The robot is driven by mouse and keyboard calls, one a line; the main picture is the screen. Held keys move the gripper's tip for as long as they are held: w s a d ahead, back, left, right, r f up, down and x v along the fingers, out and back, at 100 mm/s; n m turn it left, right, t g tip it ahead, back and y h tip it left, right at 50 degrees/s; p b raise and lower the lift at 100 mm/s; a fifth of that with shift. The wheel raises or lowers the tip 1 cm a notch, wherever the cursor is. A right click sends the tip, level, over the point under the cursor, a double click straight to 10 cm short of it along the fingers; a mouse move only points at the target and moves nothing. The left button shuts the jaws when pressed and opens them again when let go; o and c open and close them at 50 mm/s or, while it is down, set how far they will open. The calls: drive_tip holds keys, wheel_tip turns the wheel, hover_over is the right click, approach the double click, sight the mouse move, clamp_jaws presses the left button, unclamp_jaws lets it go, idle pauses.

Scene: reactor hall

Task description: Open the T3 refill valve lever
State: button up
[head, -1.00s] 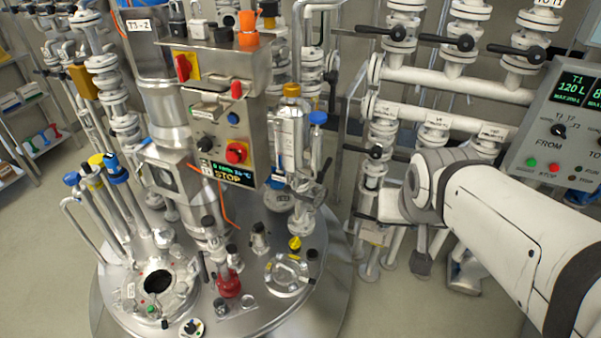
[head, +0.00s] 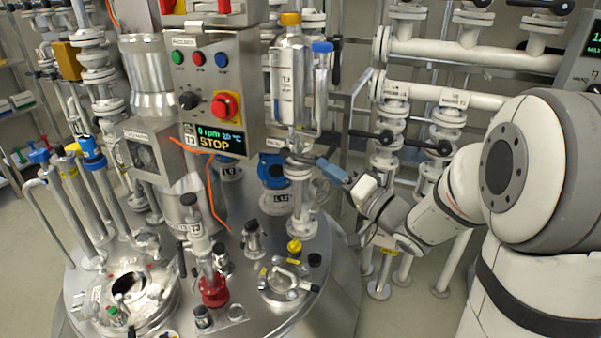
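A clear cylinder (head: 287,85) with a T3 label and an orange cap stands on a vertical flanged pipe on the vessel lid. Below it is a valve (head: 297,168) with a dark lever (head: 308,158) pointing right; I take this as the T3 refill valve lever. My gripper (head: 335,172) reaches in from the right, its blue-grey tip at or very near the lever's outer end. Contact cannot be made out. The finger gap is too small to see, so open or shut is unclear.
The control box (head: 215,95) with a red knob and a STOP display is left of the cylinder. Flanged pipes with black levers (head: 430,145) stand behind my arm. The steel vessel lid (head: 250,320) carries several fittings and a red-based one (head: 214,292).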

sight(299, 158)
drive_tip(key=shift+g+y, duration=0.3)
drive_tip(key=shift+y, duration=0.2)
drive_tip(key=x, duration=0.7)
drive_tip(key=shift+a+f+b, duration=0.1)
drive_tip(key=shift+a+b, duration=0.2)
drive_tip(key=shift+a, duration=0.2)
drive_tip(key=shift+c, duration=0.5)
clamp_jaws()
